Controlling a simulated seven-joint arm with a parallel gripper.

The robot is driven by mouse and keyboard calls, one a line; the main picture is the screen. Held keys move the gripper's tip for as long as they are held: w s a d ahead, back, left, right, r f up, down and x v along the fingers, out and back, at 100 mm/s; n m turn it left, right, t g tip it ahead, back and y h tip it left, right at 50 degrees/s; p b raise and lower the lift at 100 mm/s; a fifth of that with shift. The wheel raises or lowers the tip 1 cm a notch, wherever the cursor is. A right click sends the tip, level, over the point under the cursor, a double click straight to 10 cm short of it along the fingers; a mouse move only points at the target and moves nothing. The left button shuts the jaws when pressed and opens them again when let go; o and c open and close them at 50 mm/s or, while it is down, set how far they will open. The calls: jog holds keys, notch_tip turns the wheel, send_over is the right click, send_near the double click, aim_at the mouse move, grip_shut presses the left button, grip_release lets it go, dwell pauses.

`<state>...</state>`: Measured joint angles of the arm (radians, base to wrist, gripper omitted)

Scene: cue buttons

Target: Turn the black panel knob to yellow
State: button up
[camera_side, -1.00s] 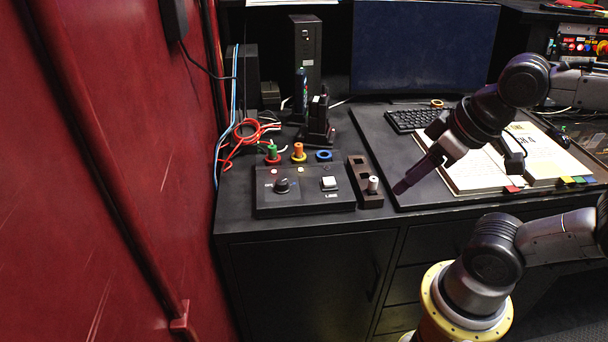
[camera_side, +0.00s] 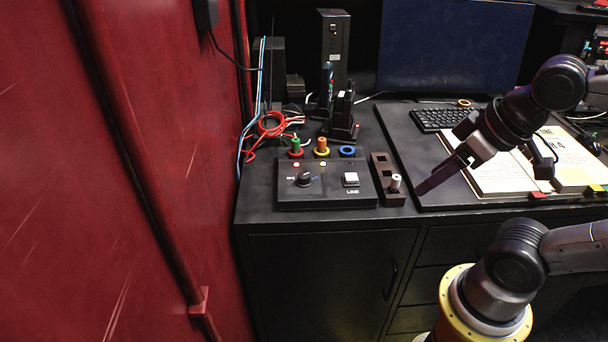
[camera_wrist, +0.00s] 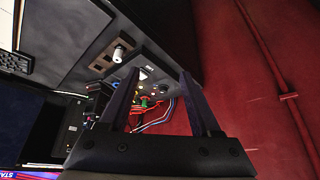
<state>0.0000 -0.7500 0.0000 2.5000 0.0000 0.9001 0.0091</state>
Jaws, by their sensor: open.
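The black panel (camera_side: 330,200) lies on the desk near its left end. Its black knob (camera_side: 304,180) stands on the panel's left half; I cannot tell which mark it points to. A white button (camera_side: 351,180), labelled LINE, is on the right half. Small lights show along the panel's back edge. My gripper (camera_side: 422,188) is open and empty, tilted down above the desk, well to the right of the panel. In the wrist view, the open fingers of my gripper (camera_wrist: 158,85) frame part of the panel area; the knob is not clear there.
Behind the panel are a green peg (camera_side: 296,143), an orange peg (camera_side: 321,143) and a blue ring (camera_side: 347,151). A holder (camera_side: 381,165) with a white cylinder (camera_side: 395,182) stands between panel and gripper. A red wall (camera_side: 150,200) borders the left.

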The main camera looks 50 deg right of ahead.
jog(key=w+r+m, duration=0.4)
jog(key=r, duration=0.3)
jog(key=w+r+m+g, duration=0.2)
jog(key=w+r+m, duration=0.1)
jog(key=w, duration=0.5)
jog(key=m+g, duration=0.1)
jog(key=g, duration=0.3)
send_over(304, 175)
notch_tip(304, 175, down, 8)
notch_tip(304, 175, down, 14)
grip_shut()
